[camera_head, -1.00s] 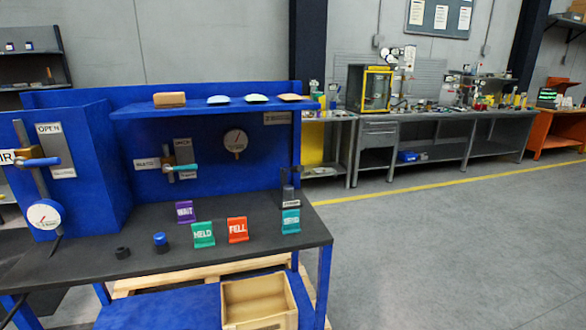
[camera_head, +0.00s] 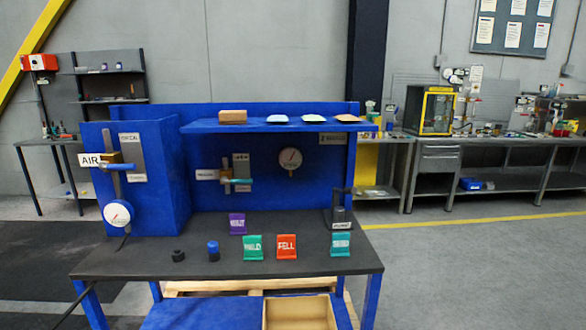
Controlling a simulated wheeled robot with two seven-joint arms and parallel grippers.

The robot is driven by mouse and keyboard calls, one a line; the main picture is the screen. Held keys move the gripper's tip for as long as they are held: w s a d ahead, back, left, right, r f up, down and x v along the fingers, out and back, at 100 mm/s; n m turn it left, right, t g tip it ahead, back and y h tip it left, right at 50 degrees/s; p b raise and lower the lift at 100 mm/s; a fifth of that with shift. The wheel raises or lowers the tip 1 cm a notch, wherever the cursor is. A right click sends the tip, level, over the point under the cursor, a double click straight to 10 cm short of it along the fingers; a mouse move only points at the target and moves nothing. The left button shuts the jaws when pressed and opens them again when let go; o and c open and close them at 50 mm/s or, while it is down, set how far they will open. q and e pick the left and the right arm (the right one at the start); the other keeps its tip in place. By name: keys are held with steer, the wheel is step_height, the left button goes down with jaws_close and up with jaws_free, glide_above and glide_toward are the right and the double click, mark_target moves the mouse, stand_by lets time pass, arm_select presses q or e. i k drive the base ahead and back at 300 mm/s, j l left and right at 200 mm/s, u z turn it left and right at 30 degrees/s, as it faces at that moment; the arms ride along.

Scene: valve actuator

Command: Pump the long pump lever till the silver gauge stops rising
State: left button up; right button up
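A dark hand pump (camera_head: 340,214) stands at the back right of the bench top, with a small white label on its front. A short black bar at its top (camera_head: 342,191) may be the pump lever; its full length is hard to make out. A second white-faced gauge with a blue rim (camera_head: 117,214) is on the left housing. The rim colour of the panel gauge and both readings are too small to tell. Neither of my grippers is in view.
The dark bench top (camera_head: 215,262) carries purple (camera_head: 237,224), green (camera_head: 252,247), red (camera_head: 286,246) and teal (camera_head: 341,244) signs, a black knob (camera_head: 178,256) and a blue-topped knob (camera_head: 213,251). A wooden box (camera_head: 300,312) sits below. Floor to the right is clear.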

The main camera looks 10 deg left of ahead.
mark_target(352, 189)
steer(key=i+l+u, duration=0.4)
steer(key=l, duration=0.25)
steer(key=i+l+u, duration=0.25)
steer(key=l+u, duration=0.2)
steer(key=l, duration=0.25)
steer(key=i+l+u, duration=0.2)
steer(key=l, duration=0.2)
steer(key=l+u, duration=0.2)
steer(key=l, duration=0.2)
steer(key=k, duration=0.05)
